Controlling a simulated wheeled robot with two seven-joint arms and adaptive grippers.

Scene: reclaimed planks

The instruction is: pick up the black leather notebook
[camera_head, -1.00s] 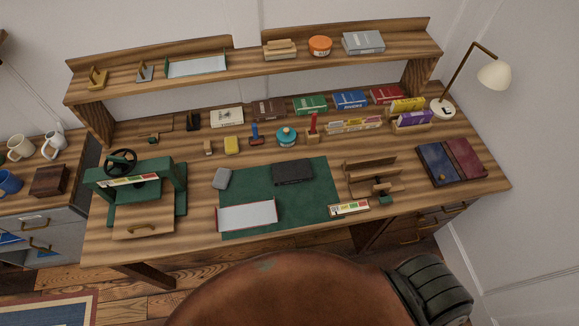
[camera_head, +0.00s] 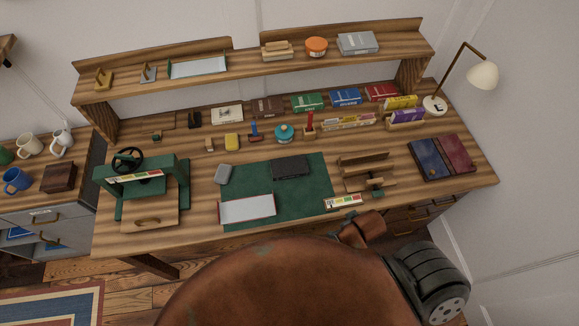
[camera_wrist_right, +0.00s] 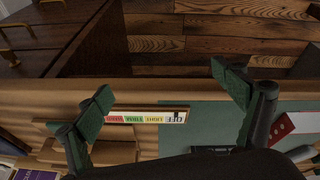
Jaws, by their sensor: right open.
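The black leather notebook (camera_head: 291,167) lies flat on the back middle of the green desk mat (camera_head: 300,208) in the head view. Nothing covers it there. My right gripper (camera_wrist_right: 163,85) shows in the right wrist view with its two green fingers spread wide and nothing between them. It is over the desk's front edge, near the mat and a small coloured label strip (camera_wrist_right: 146,117). A dark shape at the bottom of that view could be the notebook, but I cannot tell. My left gripper is in neither view.
A wooden stepped rack (camera_head: 366,172) stands right of the mat. Blue and maroon books (camera_head: 441,157) lie farther right. The mat in front of the notebook is bare.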

